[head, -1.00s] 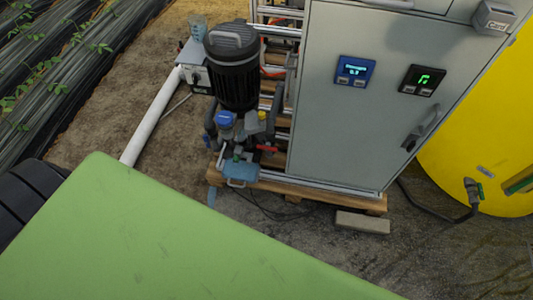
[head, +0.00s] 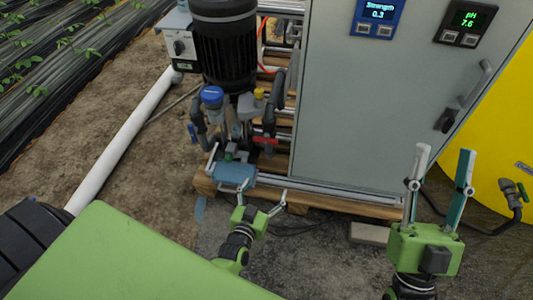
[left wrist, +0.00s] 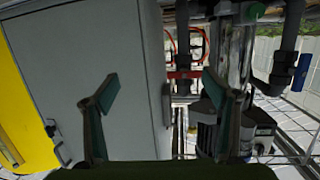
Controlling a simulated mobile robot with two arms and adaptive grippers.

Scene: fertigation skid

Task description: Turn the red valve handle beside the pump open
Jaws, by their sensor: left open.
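The red valve handle (head: 264,140) sits low at the right of the black pump (head: 225,50), close to the cabinet's left edge. It lies crosswise. In the left wrist view a red bar that looks like the handle (left wrist: 183,74) shows beyond and between my fingertips, with a gap. My left gripper (head: 262,191) is open and empty, in front of the skid and nearer to me than the handle. Its fingers also show in the left wrist view (left wrist: 158,90). My right gripper (head: 444,153) is open and empty, fingers up, in front of the cabinet's lower right.
The grey cabinet (head: 370,120) stands right of the pump on a wooden pallet (head: 345,206). A light blue plate (head: 236,173) and pipework with a blue cap (head: 212,95) sit beside the handle. A yellow tank (head: 490,150) stands right; a white pipe (head: 120,140) runs left.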

